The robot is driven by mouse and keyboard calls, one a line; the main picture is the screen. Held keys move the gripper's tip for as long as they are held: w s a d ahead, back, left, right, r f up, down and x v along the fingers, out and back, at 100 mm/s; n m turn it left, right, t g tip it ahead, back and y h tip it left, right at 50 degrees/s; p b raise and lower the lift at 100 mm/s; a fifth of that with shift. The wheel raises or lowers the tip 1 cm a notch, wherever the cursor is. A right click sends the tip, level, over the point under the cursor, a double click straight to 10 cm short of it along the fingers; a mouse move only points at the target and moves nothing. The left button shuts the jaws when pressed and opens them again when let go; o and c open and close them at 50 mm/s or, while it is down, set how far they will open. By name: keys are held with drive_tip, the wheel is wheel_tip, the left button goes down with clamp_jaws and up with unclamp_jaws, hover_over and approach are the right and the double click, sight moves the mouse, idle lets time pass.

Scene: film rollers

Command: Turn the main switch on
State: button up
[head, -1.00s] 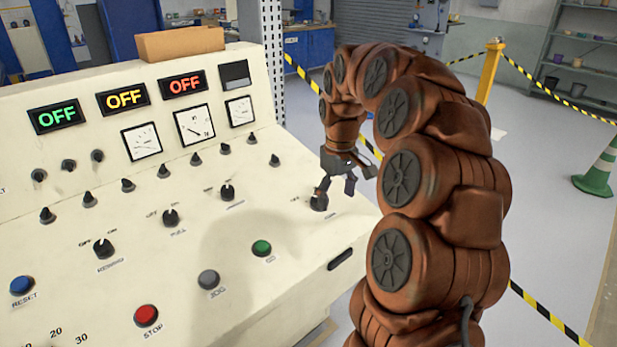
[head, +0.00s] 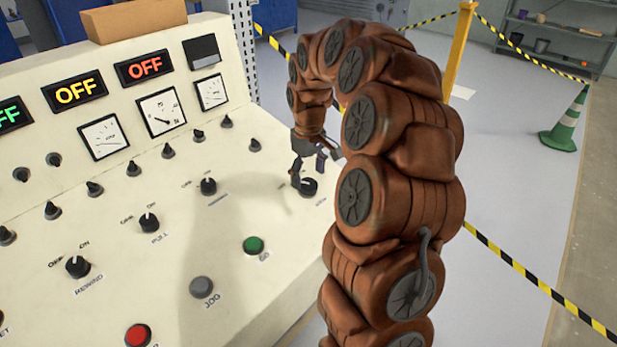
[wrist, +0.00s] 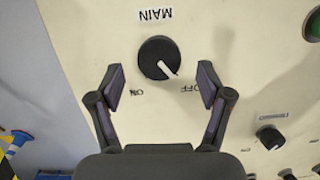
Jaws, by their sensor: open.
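The main switch is a round black knob (wrist: 155,52) with a white pointer, on the cream panel under an upside-down MAIN label (wrist: 155,14). Its pointer aims to the lower right, toward the OFF label (wrist: 189,89); the ON label (wrist: 137,91) is at lower left. The knob also shows in the head view (head: 310,187), near the panel's right edge. My gripper (wrist: 161,83) is open, its dark fingertips either side of the knob's lower part with gaps showing. In the head view my gripper (head: 309,172) is just above the knob; contact cannot be told.
The panel (head: 235,240) carries other black knobs, including PULL (head: 148,222) and REWIND (head: 78,266), and a green button (head: 253,245). Its yellow display (head: 75,92) and red display (head: 145,66) read OFF. A yellow post (head: 460,50) with striped tape stands behind.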

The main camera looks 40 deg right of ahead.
drive_tip(key=shift+f, duration=0.95)
drive_tip(key=c, duration=1.2)
